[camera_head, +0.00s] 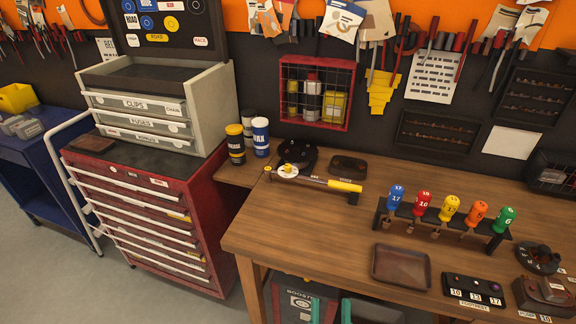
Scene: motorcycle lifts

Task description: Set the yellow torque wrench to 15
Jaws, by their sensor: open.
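A torque wrench (318,181) with a yellow handle end lies across the back left of the wooden workbench (330,228). Its left end has a pale round dial-like head (287,171), and its right end has a dark piece pointing toward the front. Its scale marks are too small to read, so I cannot tell its setting. My gripper is not in view.
A tool rack (440,222) holds several coloured, numbered handles on the right. A brown tray (401,266) lies in front of it. Dark round parts (298,151) sit behind the wrench. A red tool cabinet (140,215) stands left. Bench room in front of the wrench is clear.

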